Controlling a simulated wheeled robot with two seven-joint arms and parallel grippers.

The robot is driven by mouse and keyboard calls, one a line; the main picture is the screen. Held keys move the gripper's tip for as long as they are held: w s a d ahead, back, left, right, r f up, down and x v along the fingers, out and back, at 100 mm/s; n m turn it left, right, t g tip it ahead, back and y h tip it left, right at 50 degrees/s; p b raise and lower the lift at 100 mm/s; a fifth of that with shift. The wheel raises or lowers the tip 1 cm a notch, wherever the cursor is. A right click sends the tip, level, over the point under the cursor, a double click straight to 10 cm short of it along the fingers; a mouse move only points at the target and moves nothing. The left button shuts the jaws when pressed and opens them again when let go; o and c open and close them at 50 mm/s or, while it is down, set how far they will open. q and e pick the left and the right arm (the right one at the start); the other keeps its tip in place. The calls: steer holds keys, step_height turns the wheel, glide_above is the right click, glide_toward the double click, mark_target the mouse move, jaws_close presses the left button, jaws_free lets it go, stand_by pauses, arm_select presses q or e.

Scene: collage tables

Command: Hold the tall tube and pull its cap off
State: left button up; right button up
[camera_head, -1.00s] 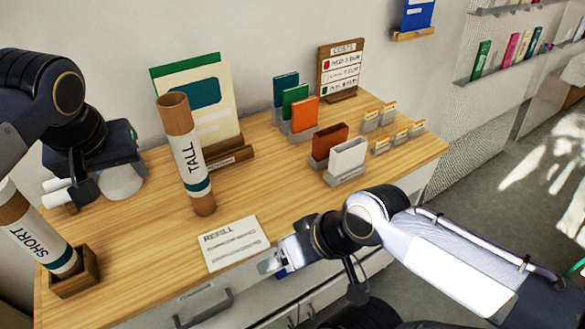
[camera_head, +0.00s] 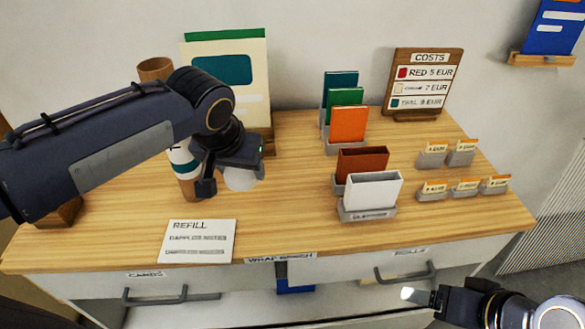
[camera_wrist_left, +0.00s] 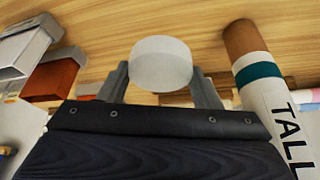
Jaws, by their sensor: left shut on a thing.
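The tall tube (camera_head: 185,160) stands upright on the bench, brown with a white and teal band. My left forearm hides its middle in the head view; its brown top (camera_head: 155,69) looks open. In the left wrist view the tube (camera_wrist_left: 262,85) is right of the fingers, apart from them. My left gripper (camera_head: 232,172) is shut on a white round cap-like piece (camera_wrist_left: 160,62), in front and right of the tube; the piece also shows in the head view (camera_head: 241,179). My right gripper (camera_head: 418,296) is low in front of the drawers; its jaws are unclear.
A REFILL card (camera_head: 198,241) lies in front of the tube. Card boxes (camera_head: 371,193), small price tags (camera_head: 464,187) and a costs sign (camera_head: 423,80) stand to the right. A wooden holder (camera_head: 60,214) is at left, partly hidden. Bench surface between card and boxes is clear.

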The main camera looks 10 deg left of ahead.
arm_select(q)
steer(key=w+d+f, duration=0.2)
steer(key=w+f, duration=0.1)
steer(key=w, duration=0.3)
steer(key=p, duration=0.1)
glide_above(276, 179)
steer(key=s, duration=0.2)
step_height(276, 179, down, 5)
steer(key=shift+w+a+f, duration=0.15)
steer(key=shift+f, duration=0.05)
steer(key=shift+w+f, duration=0.2)
steer(key=shift+f, duration=1.65)
steer(key=shift+f, duration=0.15)
steer(key=o, duration=1.1)
